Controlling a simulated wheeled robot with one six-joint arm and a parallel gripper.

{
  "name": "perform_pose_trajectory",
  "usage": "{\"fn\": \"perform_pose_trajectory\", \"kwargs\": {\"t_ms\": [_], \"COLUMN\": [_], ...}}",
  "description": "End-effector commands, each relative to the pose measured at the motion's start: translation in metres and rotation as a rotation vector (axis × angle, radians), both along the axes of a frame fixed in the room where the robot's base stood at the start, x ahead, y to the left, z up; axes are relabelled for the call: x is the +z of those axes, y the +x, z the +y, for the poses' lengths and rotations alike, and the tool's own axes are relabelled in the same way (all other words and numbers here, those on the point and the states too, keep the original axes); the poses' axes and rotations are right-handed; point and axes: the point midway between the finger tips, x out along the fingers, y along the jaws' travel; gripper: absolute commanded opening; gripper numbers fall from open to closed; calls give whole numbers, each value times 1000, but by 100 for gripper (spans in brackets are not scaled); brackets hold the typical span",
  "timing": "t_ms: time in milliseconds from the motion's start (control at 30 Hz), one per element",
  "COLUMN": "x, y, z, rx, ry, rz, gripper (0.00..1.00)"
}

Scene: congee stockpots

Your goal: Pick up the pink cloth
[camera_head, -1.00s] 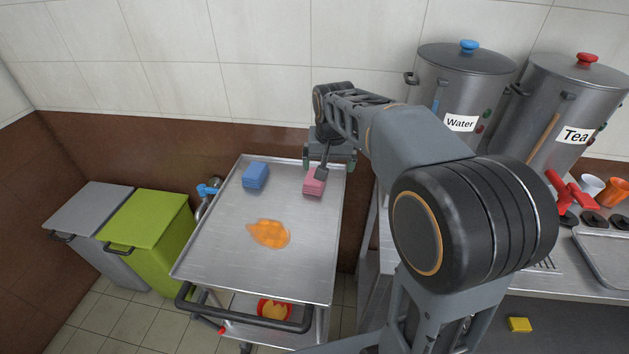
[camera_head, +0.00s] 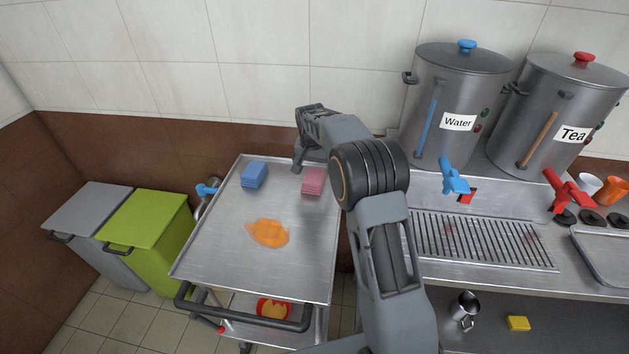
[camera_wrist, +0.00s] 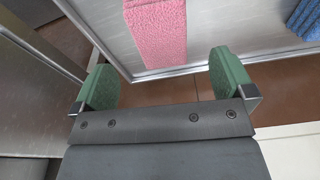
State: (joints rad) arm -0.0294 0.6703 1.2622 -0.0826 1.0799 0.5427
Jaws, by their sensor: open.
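The pink cloth (camera_head: 313,181) is a folded stack lying near the back right corner of the metal cart top (camera_head: 215,250). It also shows in the wrist view (camera_wrist: 156,32), at the top centre. My gripper (camera_wrist: 165,75) is open and empty, with green pads apart. In the wrist view the cloth lies beyond the fingertips, roughly between their lines, and is not touched.
A folded blue cloth (camera_head: 254,175) lies left on the cart, and an orange spill or cloth (camera_head: 267,233) lies nearer. The counter (camera_head: 480,195) with Water (camera_head: 455,100) and Tea (camera_head: 565,110) pots stands right. Green (camera_head: 150,220) and grey bins (camera_head: 85,215) stand left.

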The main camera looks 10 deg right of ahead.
Motion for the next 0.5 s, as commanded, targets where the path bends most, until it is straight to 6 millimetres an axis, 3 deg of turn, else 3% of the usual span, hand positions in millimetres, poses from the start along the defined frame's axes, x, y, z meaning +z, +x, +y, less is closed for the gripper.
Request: {"fn": "perform_pose_trajectory", "kwargs": {"t_ms": [267, 500], "x": [-17, -48], "y": [2, 6], "z": [-1, -2], "rx": [1, 1], "ry": [-1, 0], "rz": [1, 2], "gripper": [100, 100]}}
